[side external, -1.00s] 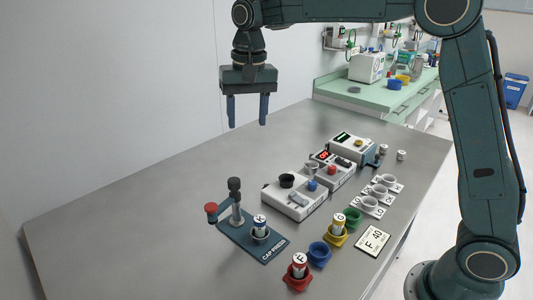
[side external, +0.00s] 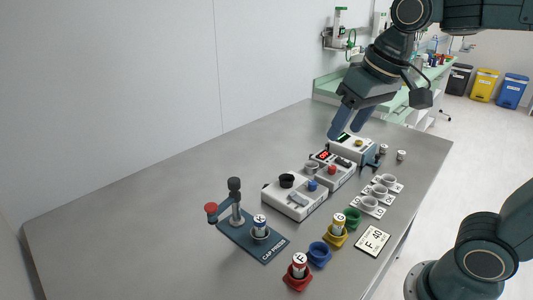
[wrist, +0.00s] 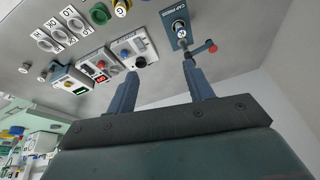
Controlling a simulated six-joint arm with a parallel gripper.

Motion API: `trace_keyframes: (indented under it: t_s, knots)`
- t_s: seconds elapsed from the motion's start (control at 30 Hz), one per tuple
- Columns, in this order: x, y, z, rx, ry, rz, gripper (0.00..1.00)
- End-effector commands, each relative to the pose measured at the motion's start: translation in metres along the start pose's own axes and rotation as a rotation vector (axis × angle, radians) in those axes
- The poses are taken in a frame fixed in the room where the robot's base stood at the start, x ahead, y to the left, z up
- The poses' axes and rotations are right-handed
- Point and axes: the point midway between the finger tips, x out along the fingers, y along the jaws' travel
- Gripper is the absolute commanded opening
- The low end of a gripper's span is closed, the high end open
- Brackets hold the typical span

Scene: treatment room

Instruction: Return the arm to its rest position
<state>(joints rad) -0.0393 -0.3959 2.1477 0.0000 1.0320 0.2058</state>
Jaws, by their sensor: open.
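My gripper (side external: 350,122) is up in the air over the far right part of the grey table (side external: 130,200) in the side view. Its two fingers are apart with nothing between them, and they point down and to the left. In the wrist view my gripper (wrist: 160,82) is also open and empty, and the table's devices show beyond the fingers. My arm reaches in from the top right of the side view.
On the table stand a cap press (side external: 252,240), a white device (side external: 295,199), another with a red display (side external: 332,170), cup stands (side external: 368,207), and red (side external: 297,282), blue (side external: 319,254) and yellow (side external: 336,237) holders. The left table half is clear.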

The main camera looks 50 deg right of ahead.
Motion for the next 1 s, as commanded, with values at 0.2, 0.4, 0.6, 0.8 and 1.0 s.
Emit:
trace_keyframes:
  t_s: [0.2, 0.4, 0.6, 0.8, 1.0]
  knots:
    - [0.001, 0.015, 0.048, -0.077, 0.066, -0.003, 0.52]
    - [0.009, 0.024, 0.082, -0.137, 0.113, -0.001, 0.52]
    - [0.015, 0.027, 0.097, -0.166, 0.135, 0.002, 0.52]
    - [0.015, 0.028, 0.098, -0.173, 0.135, 0.003, 0.68]
    - [0.014, 0.025, 0.092, -0.234, 0.129, 0.0, 1.0]
